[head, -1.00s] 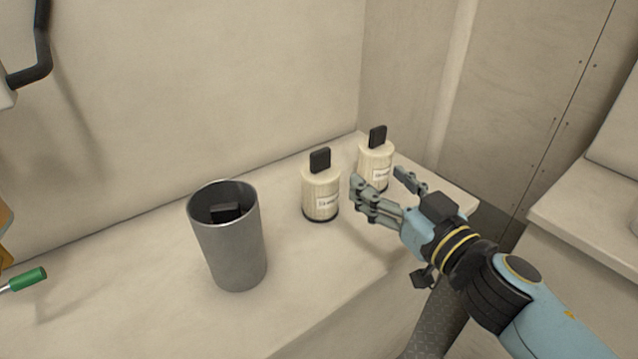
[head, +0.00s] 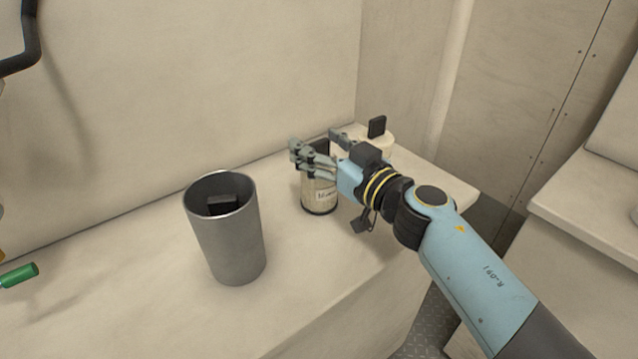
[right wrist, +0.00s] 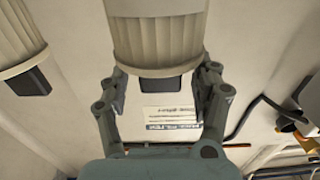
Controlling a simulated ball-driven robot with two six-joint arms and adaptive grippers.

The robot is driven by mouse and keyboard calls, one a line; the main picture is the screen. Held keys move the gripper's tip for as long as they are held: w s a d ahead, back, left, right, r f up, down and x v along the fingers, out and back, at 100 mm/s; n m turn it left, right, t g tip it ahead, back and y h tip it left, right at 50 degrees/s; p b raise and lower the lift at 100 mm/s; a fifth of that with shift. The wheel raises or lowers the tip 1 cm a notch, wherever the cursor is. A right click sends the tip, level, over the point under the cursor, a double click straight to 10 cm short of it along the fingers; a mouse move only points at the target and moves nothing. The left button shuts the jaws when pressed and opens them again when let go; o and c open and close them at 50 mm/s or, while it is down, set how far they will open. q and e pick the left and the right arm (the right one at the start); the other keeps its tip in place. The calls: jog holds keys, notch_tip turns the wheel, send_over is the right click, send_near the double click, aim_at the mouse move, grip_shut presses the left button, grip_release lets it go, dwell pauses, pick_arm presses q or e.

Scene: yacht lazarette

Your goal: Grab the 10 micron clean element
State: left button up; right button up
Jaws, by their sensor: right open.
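Two cream pleated filter elements with black tabs stand upright on the pale bench. The left element (head: 319,196) has a label too small to read, so I cannot tell its rating. The right element (head: 388,143) is partly hidden behind my right gripper (head: 317,144). That gripper is open at the top of the left element. In the right wrist view, the open fingers (right wrist: 160,82) lie on either side of an element's black tab (right wrist: 155,84), without clear contact. The other element (right wrist: 18,42) shows left there. My left gripper is not in view.
A grey metal cup (head: 229,240) with a dark block inside (head: 222,204) stands left of the elements. A green handle (head: 18,275) lies at the far left. The bench's front edge runs below my arm. A bare bench stretch lies left of the cup.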

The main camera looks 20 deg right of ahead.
jog(key=shift+c, duration=0.2)
grip_shut()
dwell(0.3)
jog(key=shift+r, duration=0.1)
